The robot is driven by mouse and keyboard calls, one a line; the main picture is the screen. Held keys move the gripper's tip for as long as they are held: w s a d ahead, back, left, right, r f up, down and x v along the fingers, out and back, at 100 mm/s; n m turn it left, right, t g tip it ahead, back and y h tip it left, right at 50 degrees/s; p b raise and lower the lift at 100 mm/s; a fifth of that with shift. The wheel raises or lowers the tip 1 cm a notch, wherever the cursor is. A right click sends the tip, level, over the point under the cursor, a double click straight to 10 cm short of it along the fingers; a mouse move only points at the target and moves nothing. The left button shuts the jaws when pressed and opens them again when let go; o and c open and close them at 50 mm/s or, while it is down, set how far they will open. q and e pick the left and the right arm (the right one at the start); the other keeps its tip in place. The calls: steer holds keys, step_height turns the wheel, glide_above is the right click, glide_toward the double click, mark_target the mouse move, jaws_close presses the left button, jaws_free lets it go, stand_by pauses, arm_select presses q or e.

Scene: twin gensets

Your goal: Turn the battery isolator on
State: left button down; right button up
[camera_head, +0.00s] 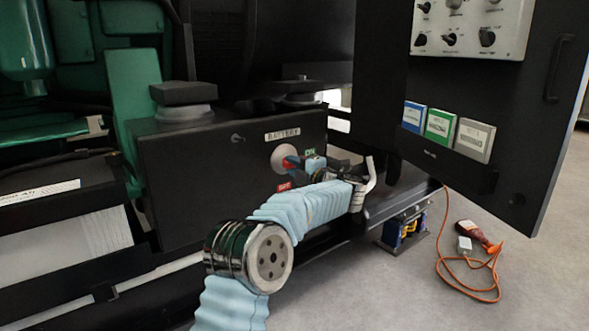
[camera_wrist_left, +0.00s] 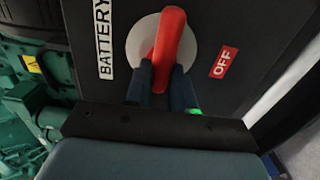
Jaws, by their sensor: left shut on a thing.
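The battery isolator is a pale round disc (camera_head: 282,158) with a red handle on the black battery box (camera_head: 180,160). In the left wrist view the red handle (camera_wrist_left: 170,42) stands out from the disc (camera_wrist_left: 142,42), between two dark blue fingertips. My left gripper (camera_head: 300,164) is shut on this handle; its fingers (camera_wrist_left: 162,86) partly cover it. The BATTERY label (camera_head: 282,134) is above the disc, the green ON label (camera_head: 311,152) to its upper right and the red OFF label (camera_head: 284,187) below. OFF also shows in the wrist view (camera_wrist_left: 224,62); ON is not legible there. My right gripper is out of view.
A dark open panel door (camera_head: 480,120) with knobs and three coloured cards stands at the right. A black ledge (camera_head: 390,195) runs beside my forearm. An orange cable (camera_head: 442,250) lies on the grey floor. Green engine parts (camera_head: 130,90) are at the left.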

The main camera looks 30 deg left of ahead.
arm_select(q)
steer(key=shift+a+r, duration=0.15)
steer(key=shift+a, duration=0.05)
steer(key=c, duration=1)
jaws_free()
steer(key=shift+o, duration=0.2)
steer(key=shift+f, duration=0.2)
steer(key=shift+d, duration=0.2)
steer(key=v, duration=1.3)
steer(key=shift+d+p, duration=0.25)
steer(key=shift+p, duration=0.05)
